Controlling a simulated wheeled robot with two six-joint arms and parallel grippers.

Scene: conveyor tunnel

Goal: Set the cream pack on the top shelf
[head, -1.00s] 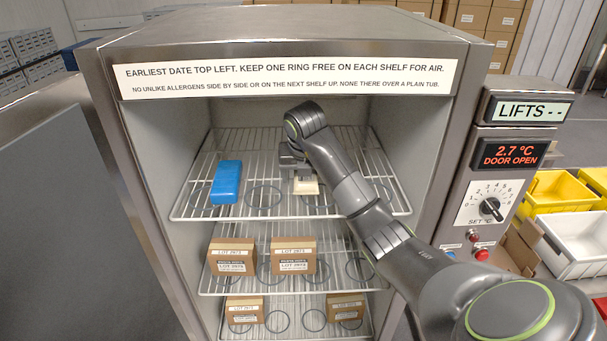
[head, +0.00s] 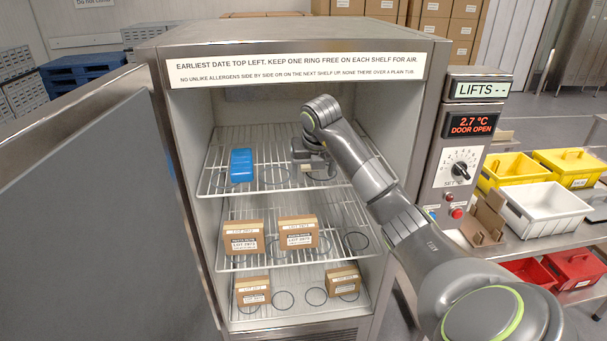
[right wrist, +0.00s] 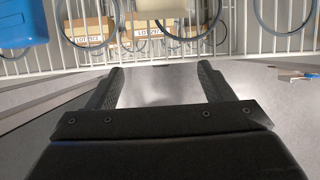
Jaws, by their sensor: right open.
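The cream pack (right wrist: 160,10) shows at the top edge of the right wrist view, on the wire top shelf (head: 222,188), at one of its rings. In the head view my right gripper and forearm mostly hide it. My right gripper (head: 315,171) is in front of the top shelf, right of the middle. In the right wrist view its two fingers (right wrist: 160,80) stand apart with nothing between them, and the pack lies beyond the fingertips, apart from them. My left gripper is not in view.
A blue pack (head: 241,165) stands at the top shelf's left. Brown cartons (head: 298,233) stand on the middle and bottom shelves. The cabinet door (head: 110,220) is open at left. Yellow bins (head: 513,171) and a white bin (head: 545,211) are at right.

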